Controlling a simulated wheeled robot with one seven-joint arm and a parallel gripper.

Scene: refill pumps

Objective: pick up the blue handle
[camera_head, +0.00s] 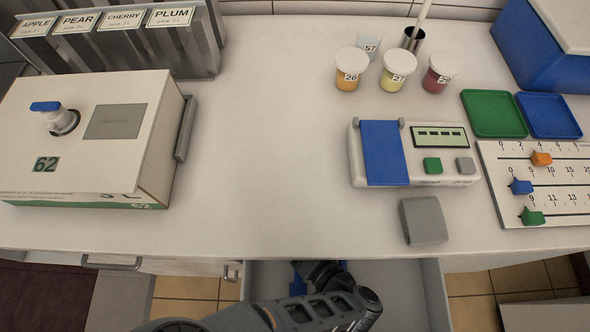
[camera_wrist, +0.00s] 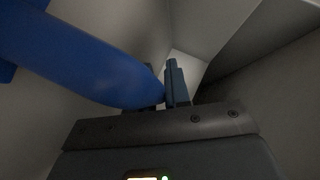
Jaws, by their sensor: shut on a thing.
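The blue handle (camera_wrist: 85,62) is a long, rounded blue bar that fills the upper left of the wrist view. Its rounded end lies at the fingers of my gripper (camera_wrist: 165,85), which is shut on it. In the head view a small blue part (camera_head: 297,285) shows beside my arm, inside the open drawer (camera_head: 405,290); it looks like the same handle. My arm hides most of it and the gripper's fingers there.
Pale drawer walls surround my gripper closely. Above on the counter (camera_head: 270,150) stand a white box (camera_head: 110,150) at left, a device with a blue lid (camera_head: 385,150), lidded cups (camera_head: 398,75) and a slider board (camera_head: 545,180). The counter's middle is clear.

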